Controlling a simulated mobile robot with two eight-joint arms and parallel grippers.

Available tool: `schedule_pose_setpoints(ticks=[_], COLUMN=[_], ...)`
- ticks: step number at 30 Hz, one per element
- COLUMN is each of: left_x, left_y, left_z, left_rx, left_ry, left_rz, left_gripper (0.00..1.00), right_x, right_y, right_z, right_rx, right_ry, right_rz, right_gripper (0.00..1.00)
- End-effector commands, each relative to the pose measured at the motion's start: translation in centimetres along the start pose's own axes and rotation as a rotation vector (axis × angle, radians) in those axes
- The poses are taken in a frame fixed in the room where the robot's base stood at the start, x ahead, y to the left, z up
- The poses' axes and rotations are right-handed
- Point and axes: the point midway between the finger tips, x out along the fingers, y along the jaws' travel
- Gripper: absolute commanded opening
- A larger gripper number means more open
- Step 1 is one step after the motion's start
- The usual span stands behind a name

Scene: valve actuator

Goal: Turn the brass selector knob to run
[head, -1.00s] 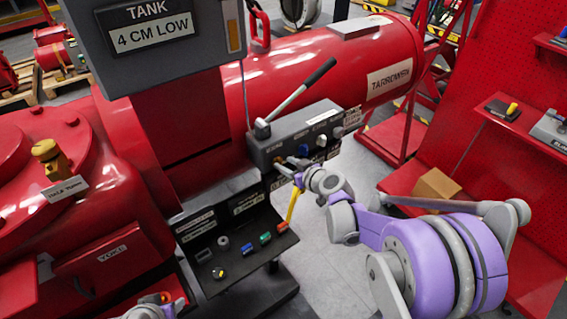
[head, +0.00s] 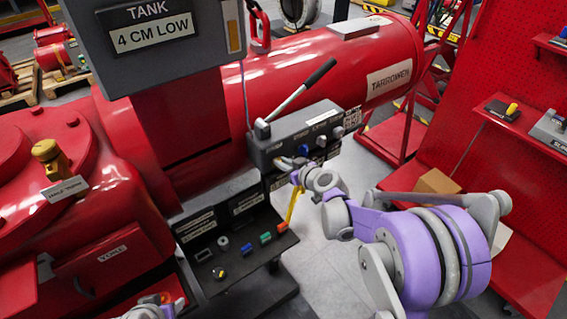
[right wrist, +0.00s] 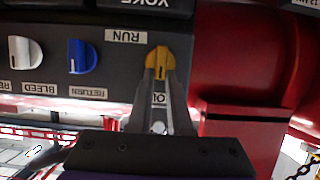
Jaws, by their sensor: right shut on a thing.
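The brass selector knob (right wrist: 161,56) is on the dark valve block, in the upper middle of the right wrist view. My right gripper (right wrist: 160,74) is shut on it, one finger on each side. A dark line on the knob runs upright in that picture, toward a partly covered label (right wrist: 159,99) between the fingers. The RUN label (right wrist: 125,37) is upside down at the knob's upper left. In the head view my right gripper (head: 290,165) reaches the front of the valve block (head: 270,150), and the knob is mostly hidden. My left gripper (head: 150,308) is partly seen at the bottom edge; its jaws are unclear.
A blue RETURN knob (right wrist: 81,57) and a white BLEED knob (right wrist: 25,52) sit beside the brass one. A long lever (head: 303,88) rises from the block. A black shelf (head: 240,262) with small coloured parts lies below. Red shelving (head: 480,150) stands at right.

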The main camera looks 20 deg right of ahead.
Motion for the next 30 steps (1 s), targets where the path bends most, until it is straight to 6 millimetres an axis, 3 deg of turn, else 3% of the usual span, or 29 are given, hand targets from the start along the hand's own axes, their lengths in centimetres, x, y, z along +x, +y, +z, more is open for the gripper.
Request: schedule_pose_setpoints(ticks=[14, 30], left_x=[0.1, 1.5], left_y=[0.0, 0.0], left_z=[0.1, 1.8], left_rx=[0.000, 0.000], left_ry=[-0.001, -0.016], left_rz=[0.000, 0.000], left_gripper=[0.50, 0.50], right_x=[0.0, 0.2], right_y=[0.5, 1.6], right_z=[0.1, 0.7], right_rx=[0.130, 0.586], right_ry=[0.000, -0.001], right_rz=[-0.052, -0.241], right_gripper=[0.00, 0.00])
